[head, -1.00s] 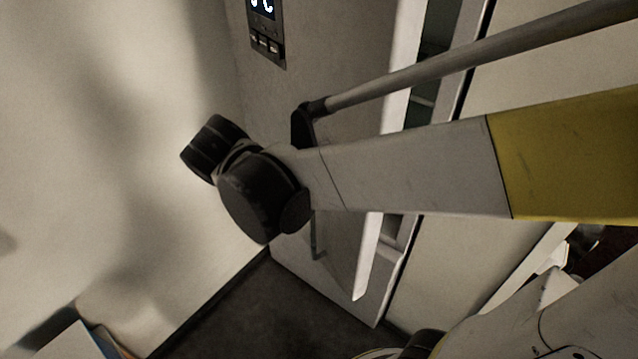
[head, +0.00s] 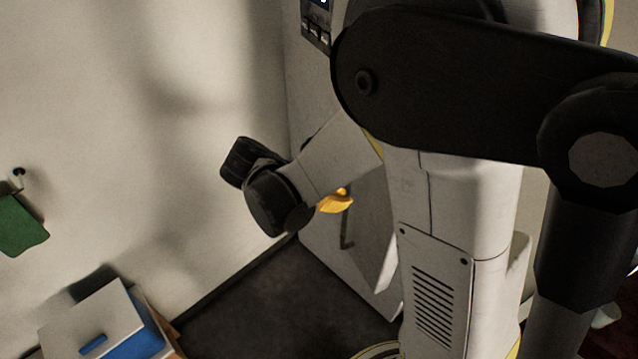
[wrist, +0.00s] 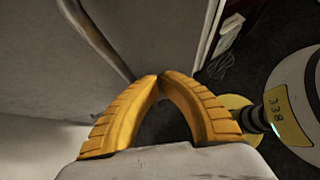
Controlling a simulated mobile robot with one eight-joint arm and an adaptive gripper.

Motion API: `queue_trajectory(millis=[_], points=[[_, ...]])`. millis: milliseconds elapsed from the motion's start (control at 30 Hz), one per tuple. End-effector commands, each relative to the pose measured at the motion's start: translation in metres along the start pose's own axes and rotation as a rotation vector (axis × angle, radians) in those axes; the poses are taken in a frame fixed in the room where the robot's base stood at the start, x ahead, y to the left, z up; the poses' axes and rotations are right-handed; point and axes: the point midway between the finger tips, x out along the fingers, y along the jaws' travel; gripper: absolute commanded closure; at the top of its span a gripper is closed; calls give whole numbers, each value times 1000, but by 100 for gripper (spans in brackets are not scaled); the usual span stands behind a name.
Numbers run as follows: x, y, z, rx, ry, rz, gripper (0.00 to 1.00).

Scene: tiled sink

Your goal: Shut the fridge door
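The grey fridge door (head: 372,235) stands in the middle of the head view, largely covered by my arm. Its dark display panel (head: 317,22) shows at the top, and the lower end of its bar handle (head: 346,228) shows below my gripper. In the wrist view the door (wrist: 165,35) fills the upper middle, with the handle (wrist: 100,38) running down it at the left. My gripper (wrist: 160,76) has its yellow fingertips together with nothing between them. In the head view the gripper (head: 336,201) is in front of the door, near the handle. Contact and the door's gap cannot be told.
A pale wall (head: 130,130) runs along the left. A white-and-blue box (head: 100,325) stands at the lower left, and a green cloth (head: 20,222) hangs from a wall hook. Dark floor (head: 270,305) lies clear between box and fridge.

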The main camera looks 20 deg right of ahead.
Motion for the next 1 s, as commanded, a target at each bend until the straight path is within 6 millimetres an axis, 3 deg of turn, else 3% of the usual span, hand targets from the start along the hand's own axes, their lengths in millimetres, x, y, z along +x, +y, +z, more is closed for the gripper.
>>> queue_trajectory(millis=[33,300,800,1000], points=[[11,-1,-1,3,0,-2,100],[33,0,24,2,0,-1,100],[39,0,30,-3,1,4,100],[73,-2,61,-45,7,51,100]])
